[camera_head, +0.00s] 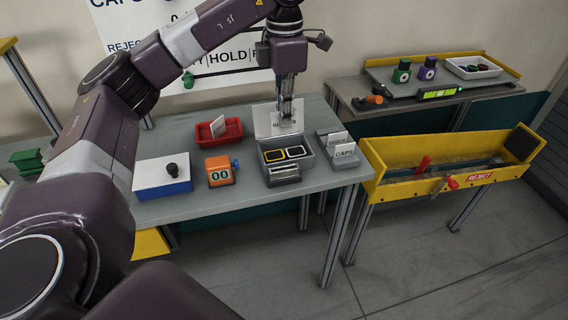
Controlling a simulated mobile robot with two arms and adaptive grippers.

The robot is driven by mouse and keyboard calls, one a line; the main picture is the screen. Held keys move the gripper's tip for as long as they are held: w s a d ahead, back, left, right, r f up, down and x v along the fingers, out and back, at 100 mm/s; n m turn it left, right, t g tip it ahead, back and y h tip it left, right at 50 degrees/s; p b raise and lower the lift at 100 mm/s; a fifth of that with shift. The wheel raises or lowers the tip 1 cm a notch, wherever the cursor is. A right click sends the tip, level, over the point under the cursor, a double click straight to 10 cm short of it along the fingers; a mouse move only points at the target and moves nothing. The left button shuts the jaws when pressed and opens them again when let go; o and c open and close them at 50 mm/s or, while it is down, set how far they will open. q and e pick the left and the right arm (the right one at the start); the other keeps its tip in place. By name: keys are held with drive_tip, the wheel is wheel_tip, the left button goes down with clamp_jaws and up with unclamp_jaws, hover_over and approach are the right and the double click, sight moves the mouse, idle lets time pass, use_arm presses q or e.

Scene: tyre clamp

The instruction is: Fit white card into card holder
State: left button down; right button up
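A plain white card (218,126) stands tilted in a red tray (232,134) on the grey table. At the table's right end, a low grey stand (346,163) holds upright white cards, the front one (345,152) lettered "CAPS". It looks like a card holder. A grey box (265,158) left of it has a raised, lettered panel at its back. My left gripper (287,116) points down in front of that panel, above the box. Its fingertips are small, and I cannot tell if they are open or hold anything. My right gripper is not in view.
An orange "00" counter (220,172) and a blue-and-white box with a black knob (163,177) stand to the left. A yellow reject trough (445,165) is at right. The table's front edge is mostly clear.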

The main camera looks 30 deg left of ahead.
use_arm(q)
wheel_tip(320, 180, down, 13)
drive_tip(key=shift+s+f+p, duration=0.1)
drive_tip(key=shift+p, duration=0.8)
drive_tip(key=shift+f, duration=0.15)
drive_tip(key=c, duration=2.2)
unclamp_jaws()
drive_tip(key=shift+o, duration=0.2)
